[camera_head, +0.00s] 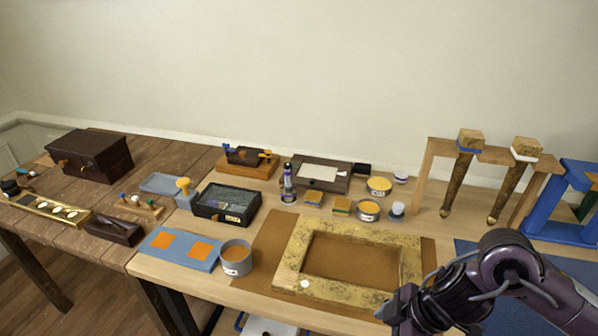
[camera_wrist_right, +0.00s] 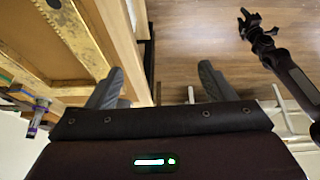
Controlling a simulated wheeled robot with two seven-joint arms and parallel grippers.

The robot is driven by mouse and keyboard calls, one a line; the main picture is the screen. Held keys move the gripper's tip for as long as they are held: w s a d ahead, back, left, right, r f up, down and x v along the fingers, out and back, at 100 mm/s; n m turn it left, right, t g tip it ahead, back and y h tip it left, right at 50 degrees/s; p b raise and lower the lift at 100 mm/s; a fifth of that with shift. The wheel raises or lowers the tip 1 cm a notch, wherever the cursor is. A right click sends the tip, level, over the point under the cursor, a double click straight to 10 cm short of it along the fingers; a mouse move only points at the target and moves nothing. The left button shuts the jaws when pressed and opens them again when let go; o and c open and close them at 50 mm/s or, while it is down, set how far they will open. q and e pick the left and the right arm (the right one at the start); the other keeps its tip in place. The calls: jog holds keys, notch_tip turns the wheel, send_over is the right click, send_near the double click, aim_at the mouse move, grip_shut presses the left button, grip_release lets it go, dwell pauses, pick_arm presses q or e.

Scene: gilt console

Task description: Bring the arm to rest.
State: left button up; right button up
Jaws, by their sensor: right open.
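My right arm (camera_head: 497,262) comes in from the lower right in the head view. It is bent, with its right gripper (camera_head: 386,312) low at the front right corner of the gilt frame, over or just in front of the table's edge. In the wrist view the two dark fingers of this gripper (camera_wrist_right: 158,86) stand well apart with nothing between them. Wooden floor shows beyond them. Whether the gripper touches the frame cannot be told. My left gripper does not show in the head view.
A gilt frame (camera_head: 288,262) lies on a brown mat (camera_head: 258,262). A grey pot (camera_head: 236,260), blue mat (camera_head: 153,245) and tins stand left and behind. A wooden rack (camera_head: 430,170) holds two legs at right.

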jog(key=w+a+r+m+t+y, duration=0.1)
jog(key=w+a+r+t, duration=0.15)
jog(key=a, duration=0.35)
jog(key=w+a+r+m+t+y, duration=0.1)
jog(key=w+a+t, duration=0.15)
jog(key=a, duration=0.25)
jog(key=s+d+f+m+g+h, duration=0.2)
jog(key=s+d+f+m+h, duration=0.15)
jog(key=s+d+m, duration=0.35)
jog(key=s+d+f+m+g+h, duration=0.1)
jog(key=s+d+f+m+h, duration=0.25)
jog(key=d, duration=0.45)
notch_tip(320, 180, down, 29)
jog(key=s+g, duration=0.1)
jog(key=g, duration=0.1)
jog(key=s+d+f, duration=0.1)
jog(key=s+f, duration=0.9)
jog(key=s+d+f, duration=0.2)
jog(key=s+f, duration=0.8)
jog(key=shift+s+d+g, duration=0.25)
jog(key=shift+d+g, duration=0.05)
jog(key=shift+g, duration=0.1)
